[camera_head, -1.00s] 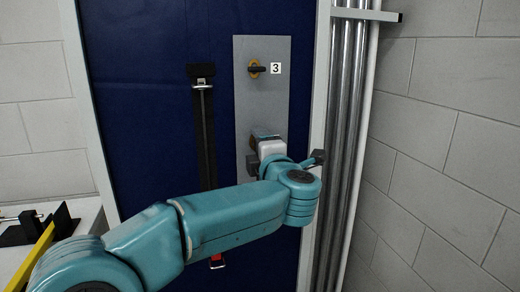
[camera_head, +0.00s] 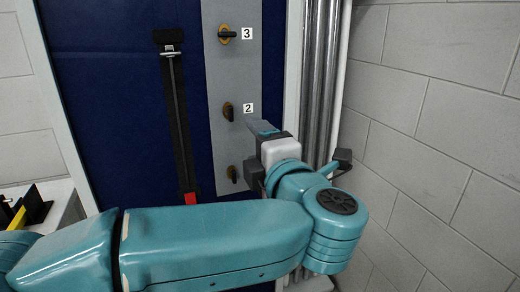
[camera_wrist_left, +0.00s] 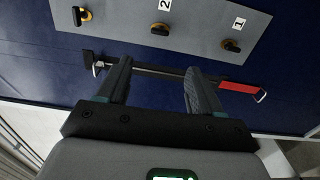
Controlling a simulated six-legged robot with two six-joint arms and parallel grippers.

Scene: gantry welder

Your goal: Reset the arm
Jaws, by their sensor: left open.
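My left arm (camera_head: 210,240) crosses the lower part of the head view from the left. My left gripper (camera_head: 262,128) is at the grey panel's right edge, to the right of knob 2. In the left wrist view the left gripper (camera_wrist_left: 158,72) has its fingers spread, with nothing held between them. The grey panel (camera_head: 229,75) carries knob 3 (camera_head: 227,34), with its handle level, then knob 2 (camera_head: 228,111) and a lowest knob (camera_head: 232,174), both with upright handles. In the wrist view the lowest one is labelled as knob 1 (camera_wrist_left: 230,44). My right gripper does not show.
Vertical metal pipes (camera_head: 322,80) and a block wall (camera_head: 440,120) stand close on the right. A white table edge (camera_head: 60,205) is at lower left.

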